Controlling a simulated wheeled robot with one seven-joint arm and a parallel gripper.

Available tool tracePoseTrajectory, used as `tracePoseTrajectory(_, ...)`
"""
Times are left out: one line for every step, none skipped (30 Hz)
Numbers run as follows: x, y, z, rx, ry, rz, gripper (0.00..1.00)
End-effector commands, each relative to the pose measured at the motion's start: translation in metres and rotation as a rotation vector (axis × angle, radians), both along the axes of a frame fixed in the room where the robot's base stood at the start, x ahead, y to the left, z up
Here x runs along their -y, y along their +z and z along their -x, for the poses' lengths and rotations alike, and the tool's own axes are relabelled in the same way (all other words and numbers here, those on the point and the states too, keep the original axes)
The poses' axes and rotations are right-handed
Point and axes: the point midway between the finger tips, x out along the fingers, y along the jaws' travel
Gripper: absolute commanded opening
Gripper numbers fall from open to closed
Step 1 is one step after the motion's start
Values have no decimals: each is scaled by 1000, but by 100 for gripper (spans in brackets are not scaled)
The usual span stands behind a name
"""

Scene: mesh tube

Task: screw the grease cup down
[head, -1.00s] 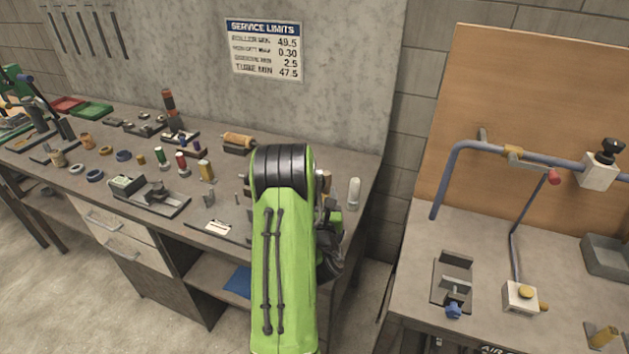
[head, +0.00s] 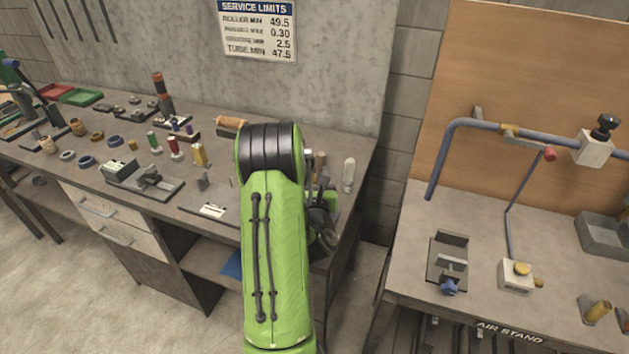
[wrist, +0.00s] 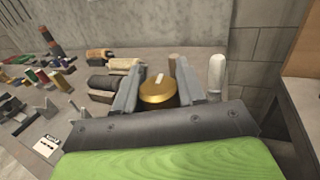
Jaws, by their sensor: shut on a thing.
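The grease cup shows in the wrist view as a round brass cap (wrist: 157,92) with a pale mark on its top. My gripper (wrist: 158,78) is shut on it, with one grey finger on each side. The cup's lower part and whatever it sits on are hidden behind the gripper's palm plate. In the head view my green arm covers the cup, and only a dark part of my gripper (head: 322,218) shows past the arm's right side, over the right end of the bench.
A pale rounded cylinder (head: 349,174) stands right of my gripper. Wooden-handled pieces (wrist: 123,65) lie to its left. Several small parts and fixtures fill the bench (head: 225,178) further left. A gap separates the bench from the air stand (head: 400,250) at right.

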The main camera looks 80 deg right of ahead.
Motion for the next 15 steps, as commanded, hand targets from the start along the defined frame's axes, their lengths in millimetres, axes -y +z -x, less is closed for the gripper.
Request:
tracePoseTrajectory(1,-4,-1,-1,-9,13,9)
tracePoseTrajectory(1,-5,-2,-2,-17,13,9)
tracePoseTrajectory(2,-6,-1,-3,-31,15,9)
tracePoseTrajectory(2,-6,-2,-3,-41,17,9)
tracePoseTrajectory(2,-6,-2,-2,-52,17,9)
tracePoseTrajectory(1,-7,-2,-1,-68,16,9)
tracePoseTrajectory(1,-8,-1,-1,-82,16,9)
tracePoseTrajectory(1,-9,-2,0,-94,14,9)
tracePoseTrajectory(1,-9,-2,1,-111,13,9)
tracePoseTrajectory(1,-9,-1,1,-126,12,9)
tracePoseTrajectory(0,-10,-1,1,-140,10,9)
tracePoseTrajectory(0,-10,-1,0,-160,10,9)
tracePoseTrajectory(0,-10,-1,0,-176,10,9)
tracePoseTrajectory(0,-10,0,2,-192,7,9)
tracePoseTrajectory(0,-9,1,2,-213,6,9)
